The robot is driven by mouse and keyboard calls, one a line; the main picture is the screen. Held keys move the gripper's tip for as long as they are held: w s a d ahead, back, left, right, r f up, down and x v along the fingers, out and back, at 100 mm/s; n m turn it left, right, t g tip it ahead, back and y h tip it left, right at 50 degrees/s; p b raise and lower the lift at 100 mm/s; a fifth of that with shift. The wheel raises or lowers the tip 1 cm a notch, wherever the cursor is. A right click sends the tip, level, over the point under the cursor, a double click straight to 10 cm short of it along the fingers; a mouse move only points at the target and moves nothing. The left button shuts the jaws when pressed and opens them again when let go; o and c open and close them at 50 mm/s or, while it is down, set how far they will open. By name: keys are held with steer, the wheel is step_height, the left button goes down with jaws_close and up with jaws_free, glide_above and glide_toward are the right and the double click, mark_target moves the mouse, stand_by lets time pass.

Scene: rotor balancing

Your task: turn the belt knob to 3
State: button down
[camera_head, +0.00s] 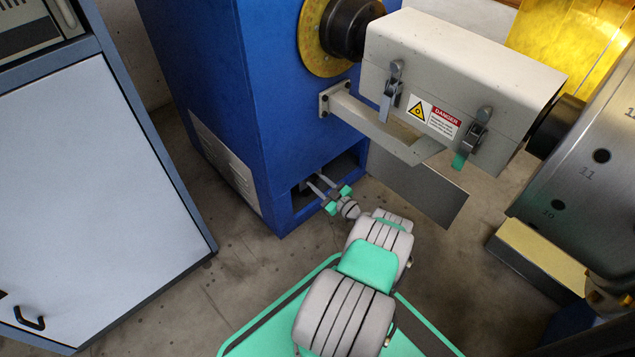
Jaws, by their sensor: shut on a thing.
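My gripper (316,184) reaches into a dark recess (344,166) low in the front of the blue machine housing (222,95). Its two grey fingers point into the opening, with the green finger mounts just outside it. The fingers are shut on a part inside the recess, which by its place is the belt knob. The knob itself is too dark and too hidden by the fingers and the recess edge to make out. Its number marks and its setting cannot be read.
A grey belt guard (452,88) with two latches and a danger label hangs above right of my arm. Below it are a bracket (385,133) and a thin plate (418,187). A numbered steel rotor (590,165) stands right, a cabinet (95,190) left. Floor between is clear.

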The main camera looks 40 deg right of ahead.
steer(key=m, duration=0.5)
steer(key=shift+m, duration=0.3)
steer(key=m, duration=0.5)
steer(key=shift+r, duration=0.1)
steer(key=shift+m, duration=0.3)
steer(key=c, duration=1)
jaws_free()
steer(key=shift+a, duration=0.1)
steer(key=shift+o, duration=0.2)
